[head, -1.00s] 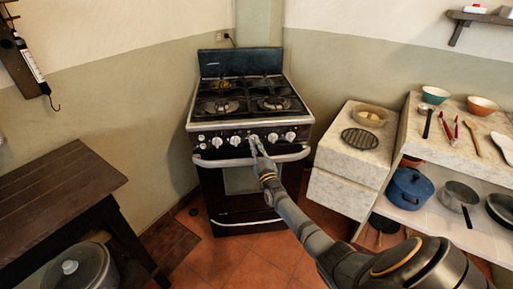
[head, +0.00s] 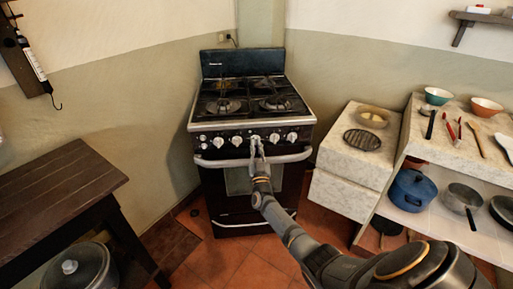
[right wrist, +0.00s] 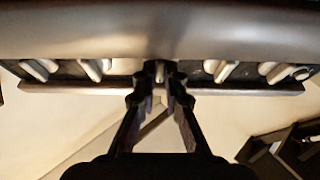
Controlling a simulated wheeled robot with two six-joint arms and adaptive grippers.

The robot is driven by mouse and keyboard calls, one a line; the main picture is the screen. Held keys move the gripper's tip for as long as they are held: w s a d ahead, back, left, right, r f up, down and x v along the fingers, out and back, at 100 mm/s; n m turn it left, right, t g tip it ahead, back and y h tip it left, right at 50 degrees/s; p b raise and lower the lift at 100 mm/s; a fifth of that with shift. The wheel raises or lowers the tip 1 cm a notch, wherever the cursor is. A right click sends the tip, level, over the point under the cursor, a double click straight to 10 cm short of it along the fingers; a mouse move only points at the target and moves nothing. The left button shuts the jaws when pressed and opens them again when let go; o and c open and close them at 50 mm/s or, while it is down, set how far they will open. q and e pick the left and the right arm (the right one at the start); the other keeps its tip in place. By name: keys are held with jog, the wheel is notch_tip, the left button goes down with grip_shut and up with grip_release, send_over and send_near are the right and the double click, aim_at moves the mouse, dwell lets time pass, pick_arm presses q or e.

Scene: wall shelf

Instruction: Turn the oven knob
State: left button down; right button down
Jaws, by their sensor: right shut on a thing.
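The oven (head: 250,182) stands against the corner, with a row of white knobs (head: 274,137) along its front panel above the door handle. My right gripper (head: 256,146) reaches the panel near the middle of the row. In the right wrist view its two dark fingers (right wrist: 160,82) close on a middle knob (right wrist: 160,68), which is mostly hidden between them. Other knobs (right wrist: 95,69) show on both sides, apart from the fingers. The gripper also hides part of the middle knob in the head view. My left gripper is not in view.
The oven door handle (head: 222,162) runs just below the knobs, close to my gripper. A dark wooden table (head: 60,190) stands at the left. A stone counter (head: 358,160) and a shelf unit with pots and bowls stand at the right. Tiled floor (head: 225,258) is clear in front.

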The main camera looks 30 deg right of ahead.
dwell(0.3)
jog(key=c, duration=1.4)
grip_release()
jog(key=v, duration=1.2)
